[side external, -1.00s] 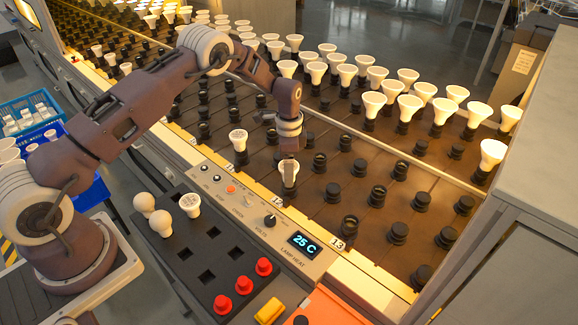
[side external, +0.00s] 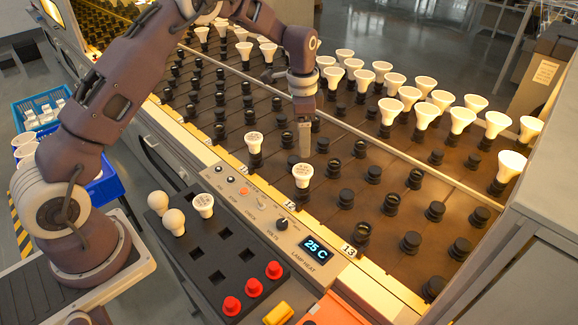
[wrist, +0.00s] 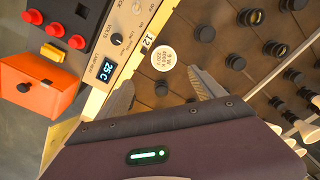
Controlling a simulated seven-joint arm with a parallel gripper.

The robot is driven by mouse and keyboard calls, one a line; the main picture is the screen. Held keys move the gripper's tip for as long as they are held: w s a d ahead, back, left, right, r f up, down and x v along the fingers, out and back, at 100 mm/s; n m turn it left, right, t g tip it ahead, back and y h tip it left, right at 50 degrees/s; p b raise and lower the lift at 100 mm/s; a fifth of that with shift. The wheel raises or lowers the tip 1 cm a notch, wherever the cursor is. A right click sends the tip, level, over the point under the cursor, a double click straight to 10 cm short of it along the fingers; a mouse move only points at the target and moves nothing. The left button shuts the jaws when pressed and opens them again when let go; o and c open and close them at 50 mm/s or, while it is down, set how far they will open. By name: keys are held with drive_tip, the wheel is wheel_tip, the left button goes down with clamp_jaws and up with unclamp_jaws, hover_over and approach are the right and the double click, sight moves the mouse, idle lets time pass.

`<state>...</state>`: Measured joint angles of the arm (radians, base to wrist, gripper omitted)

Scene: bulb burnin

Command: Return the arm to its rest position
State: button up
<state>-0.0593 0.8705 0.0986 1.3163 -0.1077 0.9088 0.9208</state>
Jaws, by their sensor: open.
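My gripper (side external: 304,140) hangs above the rack of black sockets, pointing down with its jaws open. In the wrist view its two fingers (wrist: 160,92) are spread apart with nothing between their tips. A white reflector bulb (side external: 302,175) stands upright in a front-row socket just below and in front of the gripper; its printed round face also shows in the wrist view (wrist: 164,57), ahead of the fingers. Another white bulb (side external: 254,141) stands upright in the same row to the left. The gap between fingertips and bulb is hard to judge.
The control console (side external: 284,224) reads 25 C. Lit bulbs (side external: 462,119) fill the back rows. An orange box (side external: 335,312) and grey cabinet (side external: 540,200) stand at the right.

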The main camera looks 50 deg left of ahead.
drive_tip(key=s+d+r+n+t, duration=0.1)
drive_tip(key=s+d+r+n, duration=0.1)
drive_tip(key=s+r, duration=0.6)
drive_tip(key=s+d+r+n+t, duration=0.15)
drive_tip(key=s+r, duration=0.35)
drive_tip(key=r, duration=0.6)
drive_tip(key=s+d+n+t, duration=0.2)
drive_tip(key=s+n, duration=0.3)
drive_tip(key=s, duration=1.8)
drive_tip(key=shift+r, duration=0.3)
